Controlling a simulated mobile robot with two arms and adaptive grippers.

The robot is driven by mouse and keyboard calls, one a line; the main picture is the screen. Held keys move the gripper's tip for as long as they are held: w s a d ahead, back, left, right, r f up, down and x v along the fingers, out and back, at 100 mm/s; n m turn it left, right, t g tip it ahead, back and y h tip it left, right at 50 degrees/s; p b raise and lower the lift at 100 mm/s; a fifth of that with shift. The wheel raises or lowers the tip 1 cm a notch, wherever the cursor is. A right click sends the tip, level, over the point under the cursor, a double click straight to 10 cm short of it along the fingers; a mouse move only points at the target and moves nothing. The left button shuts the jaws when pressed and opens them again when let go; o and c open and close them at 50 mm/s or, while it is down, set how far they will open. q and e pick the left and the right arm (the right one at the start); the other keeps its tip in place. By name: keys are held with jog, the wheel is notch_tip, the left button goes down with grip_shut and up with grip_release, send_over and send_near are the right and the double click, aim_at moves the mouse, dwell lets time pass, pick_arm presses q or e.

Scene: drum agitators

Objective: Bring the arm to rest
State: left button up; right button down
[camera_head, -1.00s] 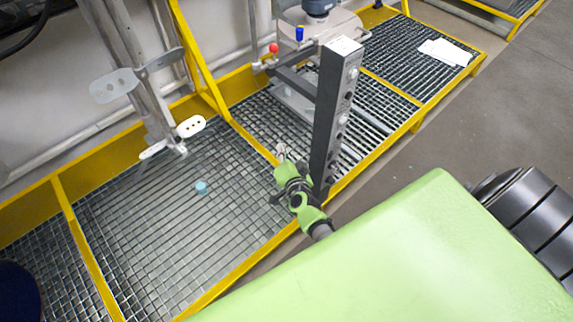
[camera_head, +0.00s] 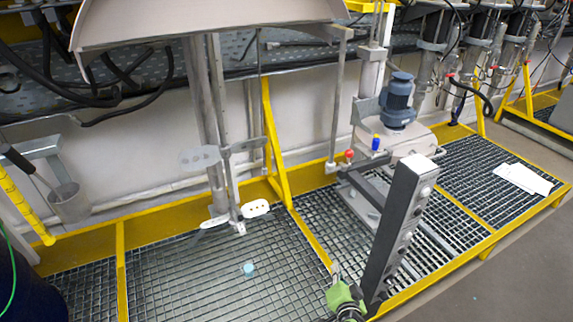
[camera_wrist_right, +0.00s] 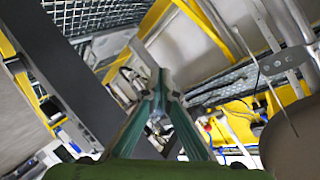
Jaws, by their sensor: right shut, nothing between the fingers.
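My right gripper (camera_head: 337,279) is at the bottom of the head view, its green body partly cut off by the lower edge. It is just left of the dark grey control post (camera_head: 403,225), over the metal grating (camera_head: 190,285); I cannot tell the exact gap to the post. In the right wrist view, the fingers of this gripper (camera_wrist_right: 160,84) meet at the tips with nothing between them. My left gripper is not in view.
An agitator shaft with pale paddles (camera_head: 256,208) stands left of the post. A motor unit (camera_head: 398,100) is behind it. A small light-blue item (camera_head: 248,269) lies on the grating. White papers (camera_head: 523,178) lie at right. Grey floor (camera_head: 520,285) is clear at lower right.

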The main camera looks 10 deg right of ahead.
jog(key=s+a+f+n+g+y, duration=0.2)
jog(key=s+a+f+n+g, duration=0.15)
jog(key=s+f, duration=0.75)
jog(key=s+a+f+n+g+y, duration=0.25)
jog(key=s+a+f+n, duration=0.25)
jog(key=s+f, duration=0.6)
jog(key=s+d+f+n+g, duration=0.1)
jog(key=s+f+g, duration=0.1)
jog(key=s, duration=0.7)
jog(key=s+d+f+n+g+h, duration=0.1)
jog(key=s+f+n+g, duration=0.1)
jog(key=s, duration=0.7)
jog(key=s+d+f+n+g, duration=0.1)
jog(key=s+f, duration=0.3)
jog(key=s, duration=0.5)
jog(key=shift+f+n+g, duration=0.25)
jog(key=shift+n+g, duration=0.45)
jog(key=shift+n, duration=0.05)
jog(key=shift+w+a, duration=0.1)
jog(key=shift+a, duration=0.05)
